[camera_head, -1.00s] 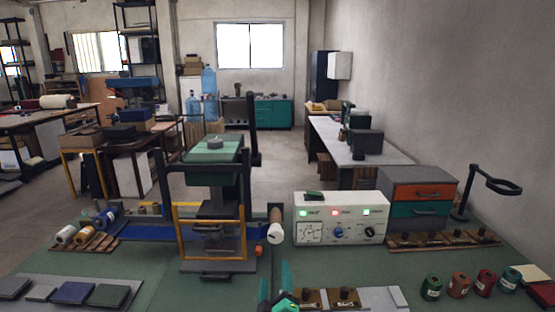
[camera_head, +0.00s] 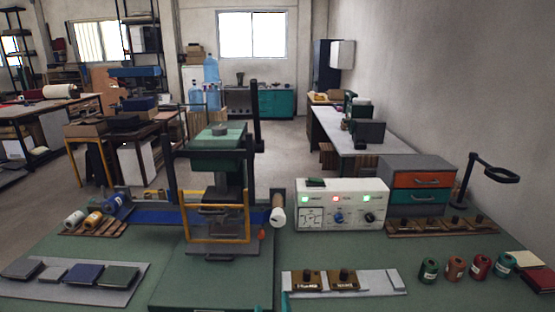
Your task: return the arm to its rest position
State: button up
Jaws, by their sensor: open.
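Only thin teal slivers of my gripper (camera_head: 279,302) show at the bottom edge of the head view, left of the grey plate (camera_head: 372,281). They look like its fingertips, open, with nothing seen between them. The rest of my gripper and arm is out of view. Two brown blocks with dark knobs, a left one (camera_head: 309,282) and a right one (camera_head: 344,280), sit on the grey plate.
A press with a yellow guard frame (camera_head: 250,226) stands left of centre. A white control box (camera_head: 343,208) with lit buttons stands behind the plate. Several spools, such as a red one (camera_head: 480,267), stand at right. Flat pads (camera_head: 84,274) lie at left.

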jog(key=s+a+f+m+g, duration=0.15)
jog(key=s+f, duration=0.35)
jog(key=s, duration=0.6)
jog(key=s+f+m, duration=0.3)
jog(key=s+f, duration=0.2)
jog(key=s, duration=0.6)
jog(key=s+d+r+m, duration=0.1)
jog(key=s, duration=0.9)
jog(key=s+d+r+m, duration=0.1)
jog(key=s+d, duration=0.1)
jog(key=s, duration=0.9)
jog(key=shift+s+r+m+g, duration=0.15)
jog(key=shift+r+m+g, duration=0.15)
jog(key=shift+m+g, duration=0.05)
jog(key=shift+d, duration=0.1)
